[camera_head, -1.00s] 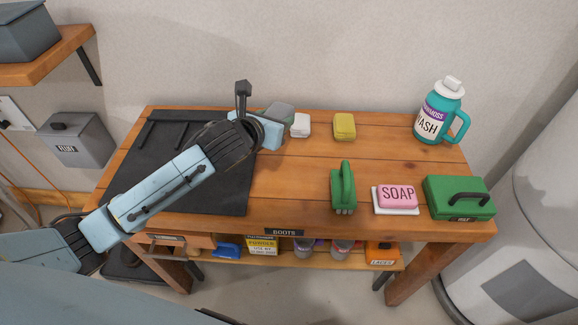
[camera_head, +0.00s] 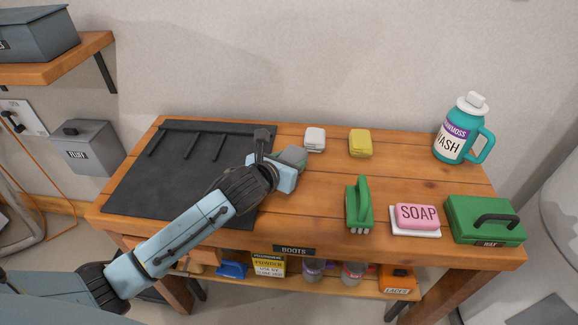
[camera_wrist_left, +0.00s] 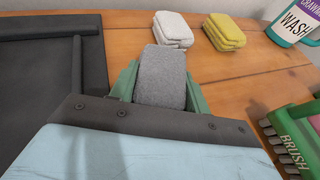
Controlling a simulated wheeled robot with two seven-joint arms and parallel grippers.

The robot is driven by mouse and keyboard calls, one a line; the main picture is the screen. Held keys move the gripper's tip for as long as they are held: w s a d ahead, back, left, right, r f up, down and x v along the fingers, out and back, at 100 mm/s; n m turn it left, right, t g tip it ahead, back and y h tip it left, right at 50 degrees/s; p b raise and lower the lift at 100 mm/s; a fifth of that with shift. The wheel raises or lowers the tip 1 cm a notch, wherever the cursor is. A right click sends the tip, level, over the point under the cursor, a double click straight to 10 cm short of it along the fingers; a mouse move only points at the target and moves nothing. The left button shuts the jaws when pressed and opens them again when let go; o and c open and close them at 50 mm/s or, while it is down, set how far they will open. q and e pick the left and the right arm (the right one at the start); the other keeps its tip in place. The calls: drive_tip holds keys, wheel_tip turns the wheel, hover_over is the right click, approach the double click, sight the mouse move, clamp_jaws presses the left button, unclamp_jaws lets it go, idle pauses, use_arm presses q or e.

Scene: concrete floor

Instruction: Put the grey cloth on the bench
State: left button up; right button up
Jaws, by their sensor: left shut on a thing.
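My left gripper (camera_head: 291,160) is shut on the grey cloth (camera_head: 296,154), a small folded block. In the left wrist view the grey cloth (camera_wrist_left: 161,78) sits between the two green fingers of my left gripper (camera_wrist_left: 160,82). The gripper is over the wooden bench (camera_head: 310,205), just right of the black mat and in front of the white cloth. I cannot tell whether the grey cloth touches the bench top. My right gripper is not in view.
A white cloth (camera_head: 315,139) and a yellow cloth (camera_head: 360,143) lie at the back. A green brush (camera_head: 359,204), pink soap (camera_head: 417,216), green box (camera_head: 485,220) and wash jug (camera_head: 462,130) stand to the right. A black mat (camera_head: 150,185) with bars covers the left.

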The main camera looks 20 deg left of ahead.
use_arm(q)
drive_tip(key=shift+f, duration=0.3)
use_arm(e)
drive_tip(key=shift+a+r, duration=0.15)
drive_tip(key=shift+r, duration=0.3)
use_arm(q)
drive_tip(key=shift+f, duration=0.2)
drive_tip(key=o, duration=1)
drive_tip(key=shift+c, duration=0.2)
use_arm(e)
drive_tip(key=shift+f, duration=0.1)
